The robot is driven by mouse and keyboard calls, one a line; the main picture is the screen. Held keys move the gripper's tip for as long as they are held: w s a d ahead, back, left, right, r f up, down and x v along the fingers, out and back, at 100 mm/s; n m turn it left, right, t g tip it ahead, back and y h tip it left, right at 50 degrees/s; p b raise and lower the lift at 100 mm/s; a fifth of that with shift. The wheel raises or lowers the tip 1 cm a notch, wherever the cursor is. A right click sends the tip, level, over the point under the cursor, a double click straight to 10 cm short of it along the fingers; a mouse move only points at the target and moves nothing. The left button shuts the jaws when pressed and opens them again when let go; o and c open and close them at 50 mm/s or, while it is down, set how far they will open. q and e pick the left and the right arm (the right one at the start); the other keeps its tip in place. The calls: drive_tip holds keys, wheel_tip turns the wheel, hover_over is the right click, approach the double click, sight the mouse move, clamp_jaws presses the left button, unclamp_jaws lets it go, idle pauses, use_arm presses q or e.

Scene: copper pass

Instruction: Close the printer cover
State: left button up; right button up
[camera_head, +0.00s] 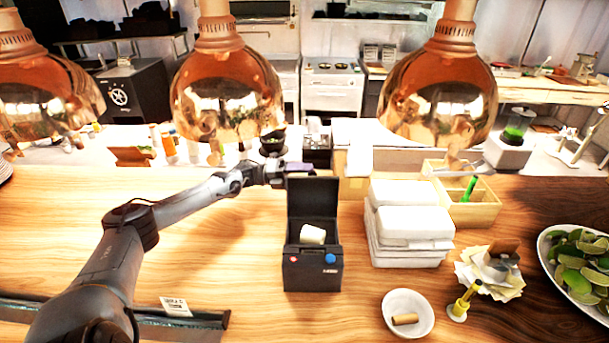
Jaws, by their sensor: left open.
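The black printer (313,276) stands on the wooden counter at the picture's middle. Its cover (313,198) is raised upright at the back, and a white paper roll (312,234) shows in the open bay. A red and a blue button are on its front. My left arm reaches in from the lower left. My left gripper (297,168) is at the top of the raised cover, at its upper left edge; I cannot tell whether it touches. Its fingers are small and partly hidden there, open. My right gripper is not in view.
White takeout boxes (408,227) are stacked right of the printer, with a wooden crate (477,208) behind. A white bowl (408,313) is in front. Copper lamps (228,90) hang above. A plate of limes (583,262) is far right. The counter left of the printer is mostly clear.

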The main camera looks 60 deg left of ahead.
use_arm(q)
clamp_jaws()
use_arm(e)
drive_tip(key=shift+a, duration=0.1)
